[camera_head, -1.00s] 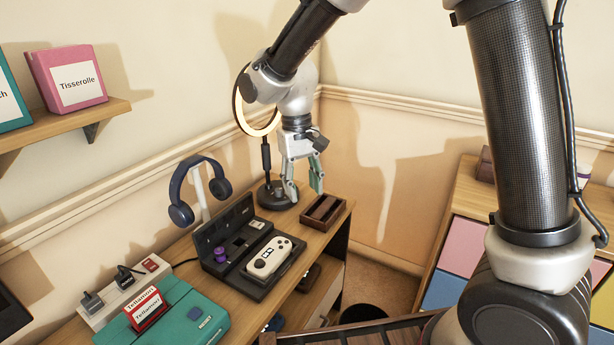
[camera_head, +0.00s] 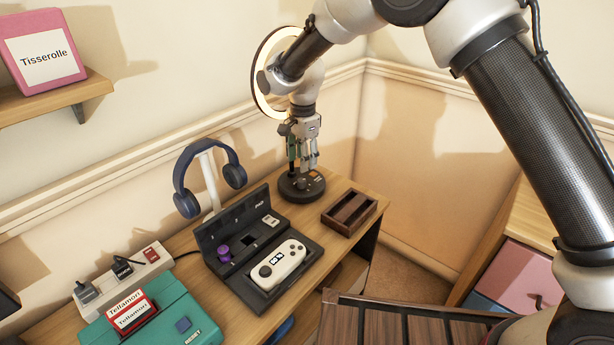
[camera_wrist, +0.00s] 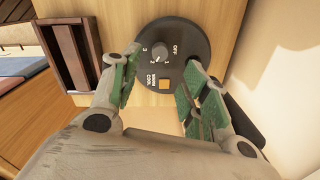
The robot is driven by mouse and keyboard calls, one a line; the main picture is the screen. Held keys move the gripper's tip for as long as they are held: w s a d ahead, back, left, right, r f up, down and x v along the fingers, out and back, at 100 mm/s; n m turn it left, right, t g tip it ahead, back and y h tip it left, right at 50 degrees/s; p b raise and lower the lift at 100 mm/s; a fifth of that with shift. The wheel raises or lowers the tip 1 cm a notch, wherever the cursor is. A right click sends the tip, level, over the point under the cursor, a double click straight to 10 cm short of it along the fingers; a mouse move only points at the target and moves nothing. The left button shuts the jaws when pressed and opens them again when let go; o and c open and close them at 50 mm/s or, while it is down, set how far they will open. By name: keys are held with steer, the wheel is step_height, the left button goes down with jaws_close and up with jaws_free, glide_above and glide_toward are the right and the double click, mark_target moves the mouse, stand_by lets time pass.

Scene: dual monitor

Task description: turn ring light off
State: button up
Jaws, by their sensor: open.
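The ring light (camera_head: 268,72) stands at the back of the desk, its ring lit and partly hidden behind my arm. Its round dark base (camera_head: 302,187) rests on the desk. In the wrist view the base (camera_wrist: 200,38) shows a grey knob (camera_wrist: 160,54) with numbers and an OFF mark, and an orange square button (camera_wrist: 165,84) beside a WARM/COOL label. The knob's pointer seems turned away from OFF, toward the numbers. My gripper (camera_head: 302,168) is above the base, fingers pointing down. In the wrist view my gripper (camera_wrist: 160,85) is open, with the knob between and beyond its green-padded fingers.
A wooden compartment tray (camera_head: 349,212) stands right of the base; it also shows in the wrist view (camera_wrist: 75,55). A dark dock (camera_head: 240,250) with a white controller (camera_head: 278,265) lies in front. Headphones (camera_head: 209,183) hang on a stand at left. A teal box (camera_head: 160,320) sits nearer.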

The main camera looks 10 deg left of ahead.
mark_target(302, 180)
steer(key=shift+f+m, duration=0.3)
step_height(302, 180, down, 7)
steer(key=shift+w+a+f, duration=0.1)
steer(key=shift+f, duration=0.05)
jaws_close()
